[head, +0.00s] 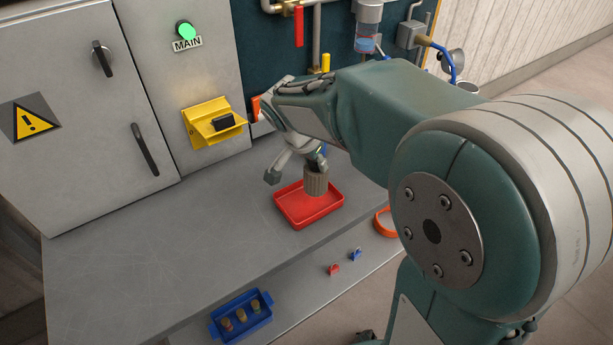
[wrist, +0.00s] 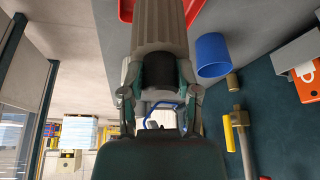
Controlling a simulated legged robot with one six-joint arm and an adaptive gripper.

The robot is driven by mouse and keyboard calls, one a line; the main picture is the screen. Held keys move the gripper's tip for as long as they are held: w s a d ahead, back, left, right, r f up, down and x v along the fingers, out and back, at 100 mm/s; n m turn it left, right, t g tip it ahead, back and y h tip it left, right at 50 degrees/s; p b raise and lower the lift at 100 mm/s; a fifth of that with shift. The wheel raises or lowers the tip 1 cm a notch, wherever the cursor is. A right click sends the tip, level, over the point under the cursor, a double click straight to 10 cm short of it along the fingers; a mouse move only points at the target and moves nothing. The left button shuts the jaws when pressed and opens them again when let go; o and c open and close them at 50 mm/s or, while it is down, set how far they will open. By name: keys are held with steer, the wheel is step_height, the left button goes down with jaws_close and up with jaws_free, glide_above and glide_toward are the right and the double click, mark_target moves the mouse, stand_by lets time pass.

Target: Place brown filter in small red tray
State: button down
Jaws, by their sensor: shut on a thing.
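The brown filter (head: 316,183), a ribbed grey-brown cylinder, is upright in my gripper (head: 318,160). In the head view it overlaps the small red tray (head: 290,212), a shallow rectangular tray on the grey bench. The filter appears over the tray; I cannot tell whether its lower end touches the floor of the tray. In the wrist view the filter (wrist: 158,25) fills the top middle, with my gripper's fingers (wrist: 160,82) shut on its dark narrow neck. The red tray's rim (wrist: 125,10) shows beside it. My arm hides part of the bench behind.
A yellow holder (head: 212,125) with a black block is on the cabinet behind. A blue tray (head: 243,318) with several small cylinders is at the front, on a lower ledge with small red (head: 333,269) and blue (head: 355,254) pieces. The bench left of the tray is clear.

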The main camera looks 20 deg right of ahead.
mark_target(307, 177)
steer(key=shift+w+a+f, duration=0.15)
steer(key=shift+a+f, duration=0.3)
steer(key=shift+f, duration=0.15)
steer(key=shift+w+a+f, duration=0.1)
steer(key=shift+a+f, duration=0.05)
steer(key=shift+f, duration=0.8)
steer(key=shift+a+f, duration=0.15)
steer(key=shift+f, duration=0.75)
steer(key=shift+f, duration=0.1)
steer(key=shift+c, duration=1.6)
jaws_free()
